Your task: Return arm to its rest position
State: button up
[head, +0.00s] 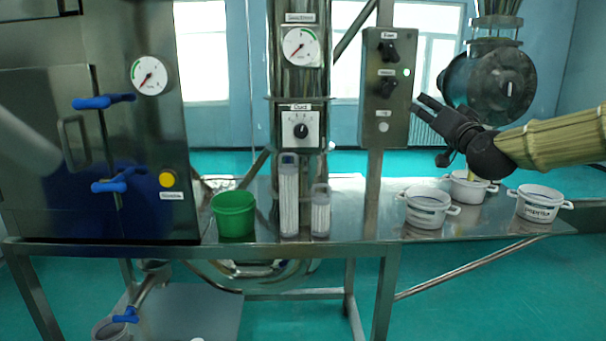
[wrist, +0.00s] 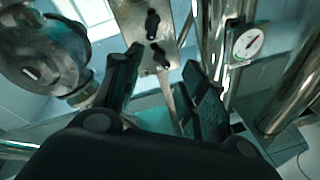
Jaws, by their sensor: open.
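My gripper (head: 428,127) is at the right in the head view, raised above the table and in front of the dark round machine part. Its fingers point left, toward the control box with knobs (head: 385,85). In the wrist view my gripper (wrist: 160,75) has its two dark fingers spread apart with nothing between them. The control box's knob plate (wrist: 150,30) shows beyond the fingertips there. My arm comes in from the right edge of the head view in a tan sleeve.
A metal table (head: 350,225) holds a green bucket (head: 234,214), two clear filter cylinders (head: 289,200) and three white pots (head: 426,208) under my gripper. A steel cabinet with blue handles (head: 104,101) stands left. A dial gauge (head: 301,46) is on the central column. The dark round machine (head: 490,85) is close behind my gripper.

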jog(key=w+a+f+n+g, duration=0.1)
jog(key=a+f+g, duration=0.15)
jog(key=f, duration=1.05)
jog(key=a+f+g, duration=0.2)
jog(key=a+f, duration=0.1)
jog(key=f, duration=0.9)
jog(key=s+a+f+g, duration=0.1)
jog(key=s+f+g, duration=0.15)
jog(key=f, duration=0.65)
jog(key=s+a+f+n+g, duration=0.1)
jog(key=s+f, duration=0.3)
jog(key=f, duration=0.5)
jog(key=s+a+f+g, duration=0.15)
jog(key=s+f, duration=0.25)
jog(key=f, duration=0.5)
jog(key=s+f+n+g+h, duration=0.1)
jog(key=s+f+g, duration=0.4)
jog(key=s+f, duration=1.15)
jog(key=s+d+f+g+h, duration=0.1)
jog(key=s+f, duration=0.4)
jog(key=s, duration=0.7)
jog(key=s+d+f+n+g, duration=0.1)
jog(key=s+f+g, duration=0.3)
jog(key=s, duration=0.9)
notch_tip(320, 180, down, 2)
jog(key=shift+d+f+h, duration=0.15)
jog(key=shift+f+h, duration=0.1)
jog(key=shift+h, duration=0.15)
